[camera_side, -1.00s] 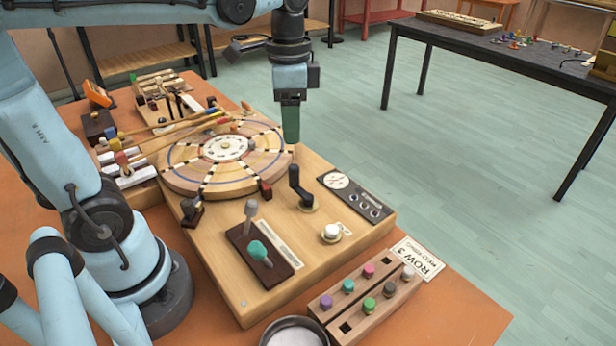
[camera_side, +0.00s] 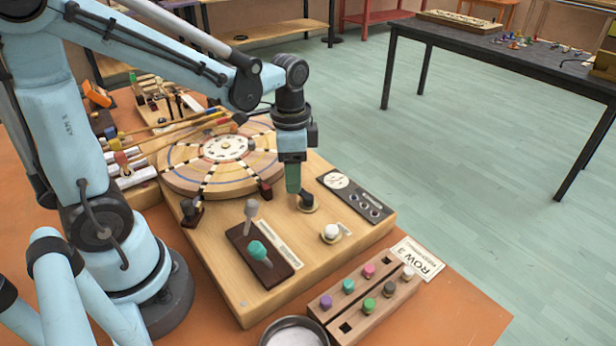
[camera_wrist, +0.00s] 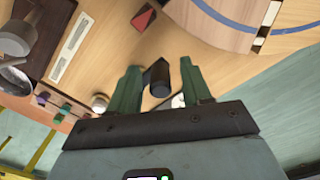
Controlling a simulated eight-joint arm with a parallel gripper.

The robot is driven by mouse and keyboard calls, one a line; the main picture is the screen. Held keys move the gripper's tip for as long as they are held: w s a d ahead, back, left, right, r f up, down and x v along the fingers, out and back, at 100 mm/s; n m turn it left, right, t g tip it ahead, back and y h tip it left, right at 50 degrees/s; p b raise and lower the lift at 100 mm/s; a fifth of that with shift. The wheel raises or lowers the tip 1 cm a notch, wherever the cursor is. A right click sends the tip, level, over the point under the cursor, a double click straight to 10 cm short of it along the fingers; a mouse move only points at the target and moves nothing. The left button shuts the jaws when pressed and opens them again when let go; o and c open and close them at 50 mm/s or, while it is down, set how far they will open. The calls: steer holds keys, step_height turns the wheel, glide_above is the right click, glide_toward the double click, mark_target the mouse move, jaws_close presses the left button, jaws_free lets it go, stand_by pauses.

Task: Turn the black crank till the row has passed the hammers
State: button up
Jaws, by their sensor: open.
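The black crank (camera_side: 306,199) stands on a brass base on the wooden board; in the side view my gripper hides most of its handle. In the wrist view the crank's black handle (camera_wrist: 158,79) shows between my two green fingers. My gripper (camera_side: 293,188) is open, pointing down around the handle, with a gap beside each finger (camera_wrist: 160,68). The round wooden disc (camera_side: 180,183) lies flat behind the crank, with dark and pale pegs in radial rows. The hammers (camera_side: 185,130), long sticks with coloured heads, reach over the disc's left side.
A white knob (camera_side: 331,232) and a dark dial panel (camera_side: 345,190) sit close to the crank. Two levers (camera_side: 259,252) stand on a dark plate in front. A peg rack (camera_side: 372,313), a ROW 3 card (camera_side: 418,259) and a metal bowl (camera_side: 296,330) are near the front edge.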

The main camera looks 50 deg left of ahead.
jaws_close()
stand_by(0.3)
steer(key=shift+s, duration=0.1)
steer(key=n, duration=0.1)
steer(key=s+n, duration=0.1)
steer(key=n, duration=0.1)
steer(key=shift+d, duration=0.1)
steer(key=n, duration=0.1)
steer(key=s+n, duration=0.1)
steer(key=n, duration=0.1)
steer(key=shift+s+d, duration=0.1)
steer(key=shift+d, duration=0.25)
steer(key=shift+s+d+n, duration=0.25)
steer(key=shift+n, duration=0.75)
steer(key=shift+s+d+n, duration=0.2)
steer(key=shift+d+n, duration=0.1)
steer(key=shift+n, duration=0.7)
steer(key=shift+s+d+n, duration=0.25)
steer(key=shift+n, duration=0.75)
